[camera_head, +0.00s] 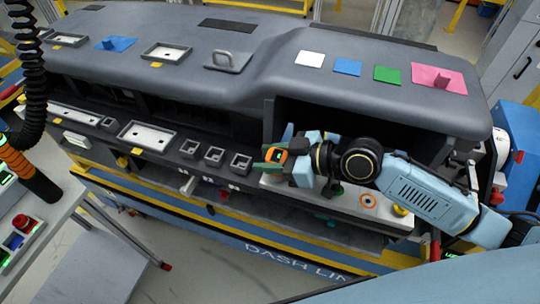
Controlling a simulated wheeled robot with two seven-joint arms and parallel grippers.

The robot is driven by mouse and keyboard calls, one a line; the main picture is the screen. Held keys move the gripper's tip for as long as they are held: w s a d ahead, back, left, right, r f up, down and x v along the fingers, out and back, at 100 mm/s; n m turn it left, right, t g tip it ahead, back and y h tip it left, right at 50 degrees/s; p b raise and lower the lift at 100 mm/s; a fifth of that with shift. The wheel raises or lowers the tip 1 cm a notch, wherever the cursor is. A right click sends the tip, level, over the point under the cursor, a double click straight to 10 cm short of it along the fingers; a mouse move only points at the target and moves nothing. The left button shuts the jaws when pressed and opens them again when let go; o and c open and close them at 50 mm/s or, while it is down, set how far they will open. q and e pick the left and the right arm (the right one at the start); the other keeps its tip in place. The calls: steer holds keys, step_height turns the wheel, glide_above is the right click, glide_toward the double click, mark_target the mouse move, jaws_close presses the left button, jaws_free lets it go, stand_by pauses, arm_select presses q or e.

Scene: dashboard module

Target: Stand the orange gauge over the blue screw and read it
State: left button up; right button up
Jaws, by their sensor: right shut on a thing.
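My right gripper (283,154) reaches in from the right and is shut on the orange gauge (275,155), a small orange piece with a dark green face. The gauge is held at the left end of a pale panel (309,193) on the dashboard's front ledge. Whether it touches anything below is hard to tell. I cannot make out the blue screw; the gripper and arm cover part of the panel. My left gripper is not in view.
The grey dashboard (185,60) bears white, blue, green and pink pieces on top. Small square sockets (214,154) lie left of the gauge. An orange-and-black tool (30,172) hangs from a coiled hose at the far left, above a side table with a red button (21,222).

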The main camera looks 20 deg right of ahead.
steer(key=shift+f, duration=0.1)
steer(key=o, duration=1.1)
step_height(320, 180, up, 10)
steer(key=shift+r, duration=0.1)
